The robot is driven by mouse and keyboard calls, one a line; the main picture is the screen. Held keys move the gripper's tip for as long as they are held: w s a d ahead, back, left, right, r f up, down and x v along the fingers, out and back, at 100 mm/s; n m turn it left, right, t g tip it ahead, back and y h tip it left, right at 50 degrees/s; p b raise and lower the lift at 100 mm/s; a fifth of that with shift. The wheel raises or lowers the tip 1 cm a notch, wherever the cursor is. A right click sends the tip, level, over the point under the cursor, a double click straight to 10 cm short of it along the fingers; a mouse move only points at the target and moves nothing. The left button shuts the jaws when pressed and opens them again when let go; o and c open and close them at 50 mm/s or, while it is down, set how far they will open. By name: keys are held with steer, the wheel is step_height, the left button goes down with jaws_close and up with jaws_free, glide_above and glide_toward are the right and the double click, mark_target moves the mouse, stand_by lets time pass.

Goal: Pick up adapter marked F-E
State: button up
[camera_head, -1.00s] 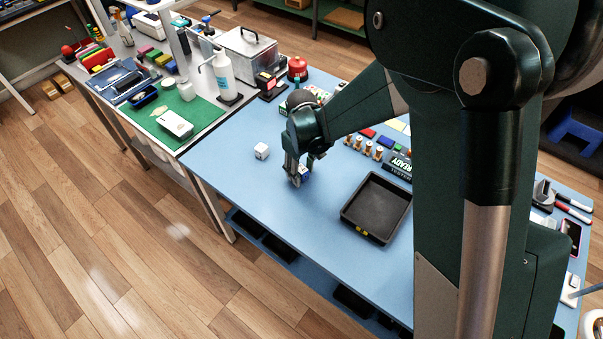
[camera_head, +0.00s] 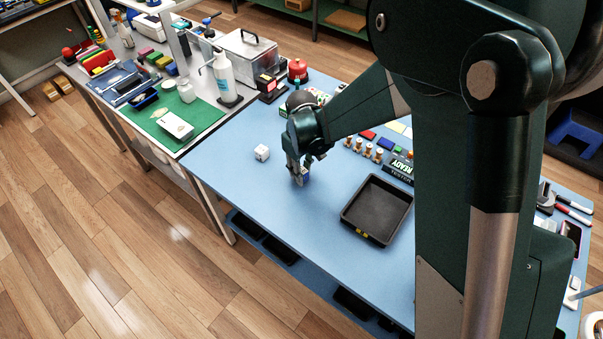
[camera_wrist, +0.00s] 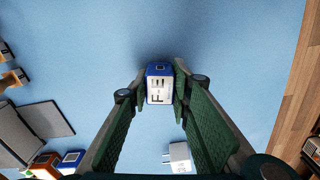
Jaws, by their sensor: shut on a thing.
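The adapter marked F-E (camera_wrist: 160,90) is a small white block with a blue end and dark lettering. In the wrist view it sits between my two fingertips, both pads against its sides. My gripper (camera_head: 300,176) is shut on it above the blue table, left of the black tray. In the head view the fingers hide most of the adapter, with a bit of blue (camera_head: 307,177) showing. I cannot tell whether it is clear of the table. A second white adapter (camera_head: 262,153) with prongs stands on the table to the left; it also shows in the wrist view (camera_wrist: 180,157).
The black tray (camera_head: 348,216) lies to the right of my gripper and looks empty. Several small copper-coloured pieces (camera_head: 367,149) and a READY tester (camera_head: 399,170) stand behind it. The blue table (camera_head: 260,205) is clear in front of my gripper.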

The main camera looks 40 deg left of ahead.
steer(key=shift+r+p, duration=0.55)
steer(key=shift+r, duration=4.25)
